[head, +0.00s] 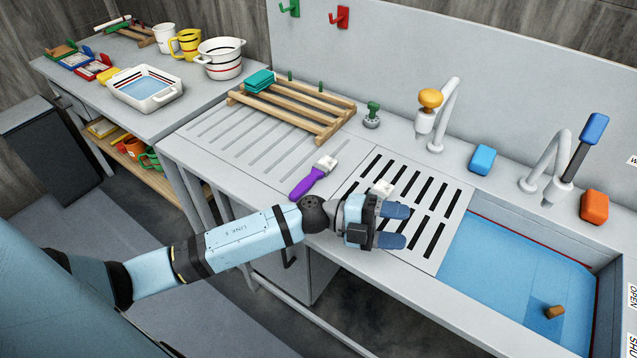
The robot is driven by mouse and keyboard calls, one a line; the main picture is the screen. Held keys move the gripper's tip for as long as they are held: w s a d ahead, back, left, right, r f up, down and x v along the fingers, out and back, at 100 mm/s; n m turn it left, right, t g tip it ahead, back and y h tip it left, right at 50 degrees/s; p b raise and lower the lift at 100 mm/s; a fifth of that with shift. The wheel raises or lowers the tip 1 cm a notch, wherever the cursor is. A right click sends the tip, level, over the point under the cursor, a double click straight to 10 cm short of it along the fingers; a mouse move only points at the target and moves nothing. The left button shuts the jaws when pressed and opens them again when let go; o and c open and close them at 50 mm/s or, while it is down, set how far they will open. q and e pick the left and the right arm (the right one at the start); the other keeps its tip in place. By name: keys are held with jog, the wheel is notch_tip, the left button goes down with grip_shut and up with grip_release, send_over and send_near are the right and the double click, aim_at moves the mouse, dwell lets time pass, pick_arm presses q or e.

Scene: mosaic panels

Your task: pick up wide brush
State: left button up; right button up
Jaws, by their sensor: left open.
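A wide brush (306,186) with a purple handle and a pale bristle head lies on the steel counter, just left of the slotted drain grate (455,195). Its head points away and to the right. My left gripper (406,226) is open and empty over the front part of the grate, to the right of the brush and nearer the front. Its two blue fingers point right and it does not touch the brush. A small whitish thing (382,188) shows just behind the gripper; it is partly hidden and I cannot tell what it is. My right gripper is not in view.
A sink (490,262) with blue water is at the right, holding a small brown piece (554,312). A wooden rack (300,118) with a teal sponge (259,80) stands behind the brush. Two taps, a blue sponge (482,159) and an orange sponge (594,206) line the back.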

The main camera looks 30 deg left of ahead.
pick_arm(q)
jog(key=w+a+f+m+g+y+b, duration=0.2)
jog(key=a+f+m+g+y, duration=0.1)
jog(key=m+g+y, duration=0.3)
jog(key=m+t+y+b, duration=0.1)
jog(key=y+b, duration=0.2)
jog(key=y, duration=1)
send_over(306, 182)
jog(key=f, duration=0.4)
jog(key=shift+s+a+f, duration=0.35)
jog(key=shift+w+d+f+p, duration=0.2)
jog(key=shift+f+p, duration=0.15)
jog(key=shift+f, duration=1.25)
jog(key=shift+w+d+f+p, duration=0.15)
jog(key=shift+f+p, duration=0.15)
jog(key=shift+f, duration=1.25)
jog(key=shift+s, duration=0.1)
jog(key=c, duration=1)
